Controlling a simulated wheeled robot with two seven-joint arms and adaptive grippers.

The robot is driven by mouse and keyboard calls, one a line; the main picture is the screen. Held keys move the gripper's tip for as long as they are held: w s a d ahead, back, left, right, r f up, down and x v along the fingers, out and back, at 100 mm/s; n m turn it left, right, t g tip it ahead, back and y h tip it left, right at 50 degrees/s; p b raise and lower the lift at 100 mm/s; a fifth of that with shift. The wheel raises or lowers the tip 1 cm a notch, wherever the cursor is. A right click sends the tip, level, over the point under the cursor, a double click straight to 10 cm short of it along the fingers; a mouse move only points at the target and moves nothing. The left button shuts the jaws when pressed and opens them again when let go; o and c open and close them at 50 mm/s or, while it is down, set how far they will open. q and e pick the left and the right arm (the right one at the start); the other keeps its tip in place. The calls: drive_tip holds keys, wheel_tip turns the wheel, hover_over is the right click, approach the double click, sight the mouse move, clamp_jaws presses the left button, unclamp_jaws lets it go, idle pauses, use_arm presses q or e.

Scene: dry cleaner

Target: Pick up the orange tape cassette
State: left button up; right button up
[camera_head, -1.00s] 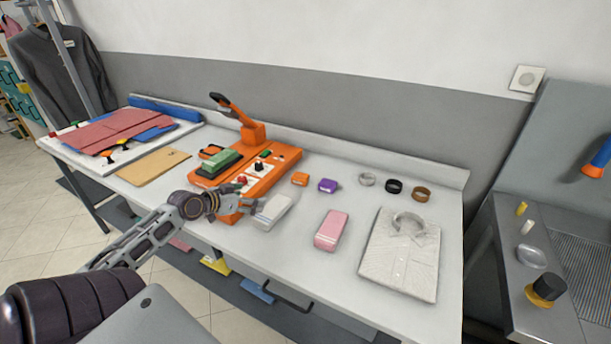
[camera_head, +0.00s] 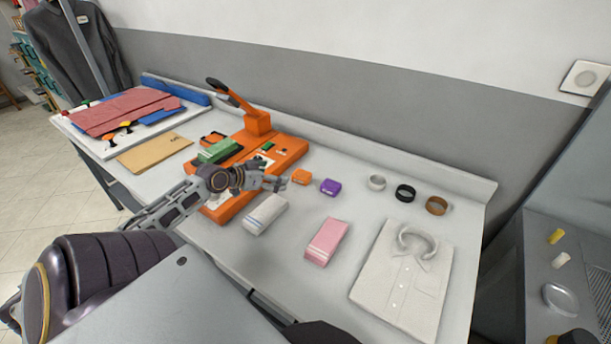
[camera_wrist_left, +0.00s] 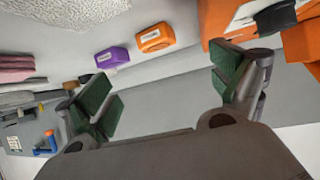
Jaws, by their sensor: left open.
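The orange tape cassette (camera_head: 302,176) is a small block lying on the white table, just right of the orange press machine. It also shows in the left wrist view (camera_wrist_left: 156,38), beside the purple cassette and ahead of the fingers. My left gripper (camera_head: 279,184) is a short way left of the orange cassette in the head view. In the left wrist view the fingers (camera_wrist_left: 166,90) with green pads stand wide apart, with nothing between them. My right gripper does not show.
A purple cassette (camera_head: 330,187) lies close to the right of the orange one. The orange press machine (camera_head: 286,152) stands to the left. A white box (camera_head: 265,214) and a pink box (camera_head: 327,242) lie nearer the front. Tape rolls (camera_head: 405,193) and a folded shirt (camera_head: 402,285) are on the right.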

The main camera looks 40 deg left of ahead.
sight(301, 174)
use_arm(q)
drive_tip(key=shift+x, duration=0.9)
drive_tip(key=shift+w+f, duration=0.25)
drive_tip(key=shift+w, duration=0.3)
drive_tip(key=shift+w+d+f, duration=0.1)
drive_tip(key=shift+w+f, duration=0.2)
drive_tip(key=shift+w, duration=0.2)
drive_tip(key=shift+w+f, duration=0.25)
drive_tip(key=shift+w, duration=0.25)
drive_tip(key=shift+x, duration=0.85)
drive_tip(key=shift+w+f, duration=0.2)
drive_tip(key=shift+w, duration=0.1)
drive_tip(key=shift+w+f, duration=0.15)
drive_tip(key=shift+w, duration=0.1)
drive_tip(key=shift+d+x, duration=0.2)
drive_tip(key=shift+x, duration=1.25)
drive_tip(key=shift+w+d+f, duration=0.1)
drive_tip(key=shift+w+f, duration=0.2)
drive_tip(key=shift+w, duration=0.35)
drive_tip(key=shift+w+f, duration=0.2)
drive_tip(key=shift+w, duration=0.15)
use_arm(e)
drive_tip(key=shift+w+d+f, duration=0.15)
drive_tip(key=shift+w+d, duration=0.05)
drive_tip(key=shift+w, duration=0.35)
